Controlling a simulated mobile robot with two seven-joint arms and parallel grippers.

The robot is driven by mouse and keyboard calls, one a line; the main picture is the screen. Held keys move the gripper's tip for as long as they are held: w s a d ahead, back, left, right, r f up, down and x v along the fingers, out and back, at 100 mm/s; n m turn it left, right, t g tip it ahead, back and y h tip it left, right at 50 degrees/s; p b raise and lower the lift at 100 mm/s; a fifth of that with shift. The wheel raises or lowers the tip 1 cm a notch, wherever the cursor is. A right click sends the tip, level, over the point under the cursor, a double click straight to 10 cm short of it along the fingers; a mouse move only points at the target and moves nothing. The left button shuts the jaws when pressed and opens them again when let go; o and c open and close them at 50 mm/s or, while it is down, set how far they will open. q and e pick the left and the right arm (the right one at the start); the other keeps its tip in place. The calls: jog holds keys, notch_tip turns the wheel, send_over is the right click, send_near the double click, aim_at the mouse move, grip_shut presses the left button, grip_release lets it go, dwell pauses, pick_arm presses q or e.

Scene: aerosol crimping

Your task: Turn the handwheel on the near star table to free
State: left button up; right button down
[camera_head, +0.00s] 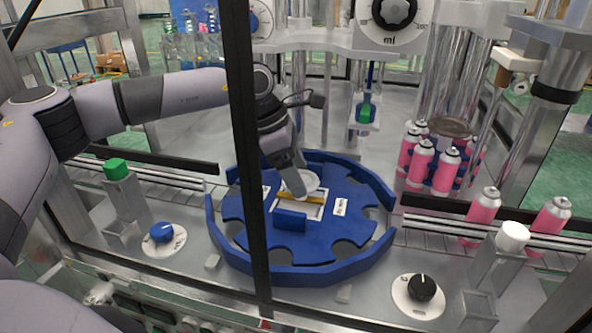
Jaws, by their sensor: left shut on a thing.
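The near star table (325,240) is a blue notched disc inside a raised blue ring guard. At its centre is a pale plate with a white round handwheel (308,180), a yellow bar (315,200) and a blue block (290,220). Small white labels (341,207) sit on the disc to either side; their text is too small to read. My left gripper (298,188) points down at the centre, shut on the handwheel and hiding part of it. My right gripper is not in view.
A dark upright frame post (250,150) crosses in front of the arm and table. Pink cans (420,160) stand at the right, with more on the right conveyor (440,228). A blue knob (162,232) and black knob (421,287) flank the table.

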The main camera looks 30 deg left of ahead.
pick_arm(q)
jog(key=n+b, duration=0.2)
jog(key=n+t+y+b, duration=0.1)
jog(key=n+b, duration=0.1)
jog(key=n, duration=0.1)
jog(key=shift+s+d+f, duration=0.15)
jog(key=shift+f, duration=0.05)
jog(key=shift+d+r+n+t+y+b, duration=0.1)
jog(key=shift+n+t+y+b, duration=0.25)
jog(key=shift+n+b, duration=0.5)
jog(key=shift+r+n+t+y+b, duration=0.1)
jog(key=shift+n+t+y+b, duration=0.3)
jog(key=shift+n, duration=0.65)
jog(key=shift+g, duration=0.25)
jog(key=o, duration=1)
jog(key=shift+b+v, duration=0.5)
jog(key=shift+v, duration=3.15)
jog(key=shift+f, duration=0.1)
